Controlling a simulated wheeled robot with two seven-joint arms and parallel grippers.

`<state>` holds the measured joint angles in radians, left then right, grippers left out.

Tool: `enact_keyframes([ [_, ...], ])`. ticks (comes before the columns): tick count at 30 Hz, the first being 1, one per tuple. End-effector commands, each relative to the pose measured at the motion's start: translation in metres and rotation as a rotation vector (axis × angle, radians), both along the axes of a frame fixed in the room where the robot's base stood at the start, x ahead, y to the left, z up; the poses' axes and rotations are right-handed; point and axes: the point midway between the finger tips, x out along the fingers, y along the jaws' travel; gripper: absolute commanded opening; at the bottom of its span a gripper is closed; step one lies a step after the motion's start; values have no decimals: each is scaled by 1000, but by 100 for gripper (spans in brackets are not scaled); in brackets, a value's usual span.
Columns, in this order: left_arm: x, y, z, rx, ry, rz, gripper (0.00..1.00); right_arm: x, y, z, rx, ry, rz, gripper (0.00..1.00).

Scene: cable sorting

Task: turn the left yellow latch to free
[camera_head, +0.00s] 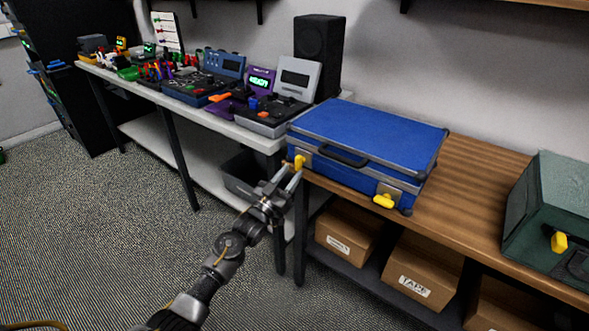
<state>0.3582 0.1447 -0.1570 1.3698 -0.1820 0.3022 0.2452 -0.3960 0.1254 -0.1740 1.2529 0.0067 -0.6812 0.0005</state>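A blue case (370,136) with a black handle lies closed on a wooden bench. Its left yellow latch (299,161) is on the front face near the left corner. Its right yellow latch (384,200) is on the front face near the right corner. My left gripper (288,174) is just in front of and below the left latch, with its two fingers apart. The fingertips are at or very close to the latch; I cannot tell whether they touch it. My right gripper is not in view.
A green case (554,212) with a yellow latch stands at the right of the wooden bench (466,206). Cardboard boxes (423,272) sit on the shelf below. A white table (200,113) with devices and a black speaker (318,54) is at the left. A dark bin (240,176) is underneath.

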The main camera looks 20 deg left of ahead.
Motion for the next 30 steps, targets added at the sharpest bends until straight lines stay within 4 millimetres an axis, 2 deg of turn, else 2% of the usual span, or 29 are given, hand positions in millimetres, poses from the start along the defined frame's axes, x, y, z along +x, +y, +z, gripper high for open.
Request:
enact_keyframes([
  [6, -39, 15, -18, 0, 2, 0, 36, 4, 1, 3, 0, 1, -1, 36],
  [12, -60, 24, -27, 0, 1, 0, 36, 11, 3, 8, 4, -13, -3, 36],
  [30, -65, 26, -31, 1, 7, 1, 36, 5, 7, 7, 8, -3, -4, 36],
])
